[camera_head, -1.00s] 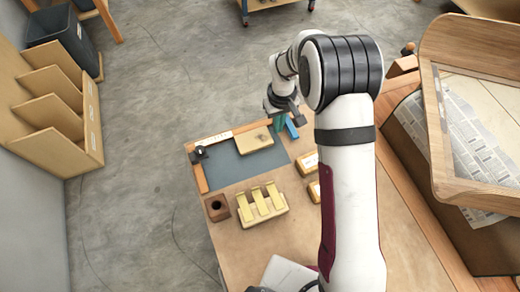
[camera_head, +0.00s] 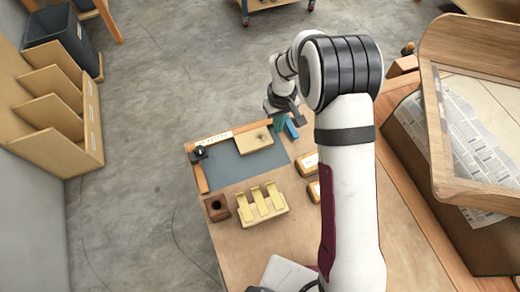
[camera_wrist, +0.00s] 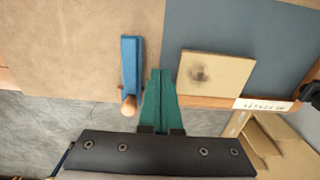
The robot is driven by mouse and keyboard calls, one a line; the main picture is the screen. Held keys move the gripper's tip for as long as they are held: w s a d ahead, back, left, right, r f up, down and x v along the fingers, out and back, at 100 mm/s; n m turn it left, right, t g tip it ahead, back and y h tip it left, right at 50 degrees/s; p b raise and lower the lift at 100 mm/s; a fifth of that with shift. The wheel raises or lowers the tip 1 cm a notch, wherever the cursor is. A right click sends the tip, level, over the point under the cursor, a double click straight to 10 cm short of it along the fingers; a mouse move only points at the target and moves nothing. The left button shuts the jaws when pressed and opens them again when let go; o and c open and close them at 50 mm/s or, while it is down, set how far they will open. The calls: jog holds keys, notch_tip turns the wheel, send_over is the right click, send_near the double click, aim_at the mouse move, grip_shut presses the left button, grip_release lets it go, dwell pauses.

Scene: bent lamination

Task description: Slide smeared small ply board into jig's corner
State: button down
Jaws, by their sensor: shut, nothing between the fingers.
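The small ply board (camera_head: 254,141) lies flat on a blue-grey mat (camera_head: 236,168), along the jig's back fence (camera_head: 217,137). A dark smear shows on the board in the wrist view (camera_wrist: 222,78). The jig's corner (camera_head: 191,147) is at the mat's back left, with a black knob (camera_head: 199,152) by it. In the wrist view, my gripper (camera_wrist: 160,72) has its green fingers together and empty, just left of the board with a narrow gap. In the head view my gripper (camera_head: 280,124) is right of the board, partly hidden by my arm.
A blue tool with a wooden handle (camera_wrist: 131,68) lies close beside my fingers. The mat between board and corner is clear.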

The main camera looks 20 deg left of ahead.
aim_at(240, 144)
jog(key=shift+f, duration=0.25)
jog(key=shift+f, duration=0.5)
jog(key=shift+r, duration=0.2)
jog(key=shift+s+a, duration=0.1)
jog(key=shift+s+a, duration=4.35)
jog(key=shift+w+d, duration=0.45)
jog(key=shift+r, duration=3.5)
